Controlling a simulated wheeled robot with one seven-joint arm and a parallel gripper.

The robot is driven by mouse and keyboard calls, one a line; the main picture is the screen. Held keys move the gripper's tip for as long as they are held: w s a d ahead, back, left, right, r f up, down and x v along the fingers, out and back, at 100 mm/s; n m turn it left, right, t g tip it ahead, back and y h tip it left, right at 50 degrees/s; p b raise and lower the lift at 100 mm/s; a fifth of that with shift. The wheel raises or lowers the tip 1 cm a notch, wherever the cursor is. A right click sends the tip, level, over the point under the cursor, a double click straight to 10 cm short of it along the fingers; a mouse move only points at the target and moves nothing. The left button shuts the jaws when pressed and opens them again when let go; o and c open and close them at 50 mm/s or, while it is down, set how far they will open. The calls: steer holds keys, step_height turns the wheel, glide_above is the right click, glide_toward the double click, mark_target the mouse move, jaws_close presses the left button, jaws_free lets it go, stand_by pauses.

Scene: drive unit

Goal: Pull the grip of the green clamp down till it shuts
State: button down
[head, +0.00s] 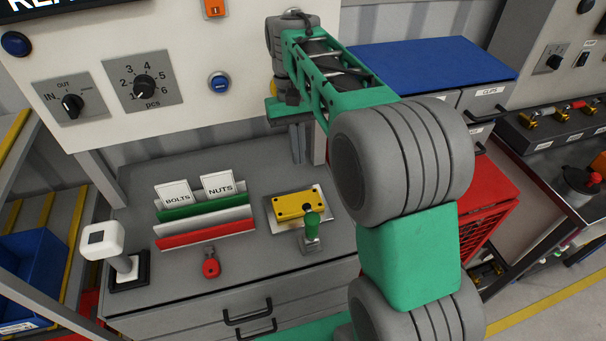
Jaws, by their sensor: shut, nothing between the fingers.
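The green clamp's grip (313,222) stands upright on a small grey metal base (311,245) at the front of the grey worktop. Just behind it, a yellow block (297,203) with dark holes lies on a light metal plate. My gripper (298,156) points down near the lower edge of the control panel, above and behind the clamp and apart from it. Its fingers look small and dark, and they are shut and empty. My green and grey arm passes close to the right of the clamp and hides the worktop there.
Left of the clamp stand file dividers (205,232) with BOLTS and NUTS cards, a red padlock (210,267) and a white-topped lever (103,240). The control panel (180,60) rises behind. A red crate (488,205) and blue-lidded box (435,62) are at right.

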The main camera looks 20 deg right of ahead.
steer(key=b+x, duration=0.2)
steer(key=x, duration=0.5)
steer(key=s+r+t+p, duration=0.1)
steer(key=s+r, duration=0.2)
steer(key=r, duration=0.4)
steer(key=shift+a+n+t, duration=0.25)
steer(key=shift+n+t, duration=0.05)
steer(key=shift+t, duration=0.1)
steer(key=shift+f, duration=0.1)
